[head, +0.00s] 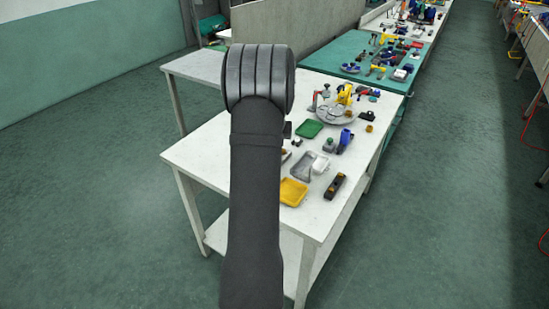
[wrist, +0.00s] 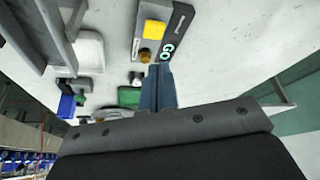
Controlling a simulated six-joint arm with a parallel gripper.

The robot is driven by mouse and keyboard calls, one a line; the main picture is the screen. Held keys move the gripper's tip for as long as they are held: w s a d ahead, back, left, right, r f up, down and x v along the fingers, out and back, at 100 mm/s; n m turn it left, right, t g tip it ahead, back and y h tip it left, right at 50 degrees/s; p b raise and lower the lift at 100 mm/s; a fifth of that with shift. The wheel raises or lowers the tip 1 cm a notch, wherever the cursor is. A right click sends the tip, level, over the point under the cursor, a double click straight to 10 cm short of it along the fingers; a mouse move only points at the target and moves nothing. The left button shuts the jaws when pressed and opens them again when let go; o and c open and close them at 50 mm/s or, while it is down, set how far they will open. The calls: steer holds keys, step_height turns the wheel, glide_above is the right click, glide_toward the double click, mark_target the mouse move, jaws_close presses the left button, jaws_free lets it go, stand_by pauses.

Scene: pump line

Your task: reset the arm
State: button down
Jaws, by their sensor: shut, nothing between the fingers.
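My gripper (wrist: 158,70) shows in the wrist view as two blue-grey fingers, pressed together with nothing between them. It points toward the white table top (wrist: 215,60). A dark device with a "GO" label (wrist: 168,50) lies close by the fingertips in the picture; I cannot tell whether they touch. In the head view my dark arm stands over the left part of the white table (head: 205,150), and my gripper is hidden there.
In the head view the table holds a yellow tray (head: 293,192), a green tray (head: 308,128), a grey tray (head: 302,166), a blue part (head: 345,141) and a dark block (head: 335,185). A green-topped table (head: 340,58) stands behind. Open floor (head: 450,200) lies to the right.

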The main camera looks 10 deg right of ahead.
steer(key=shift+r, duration=0.6)
steer(key=shift+f, duration=2.8)
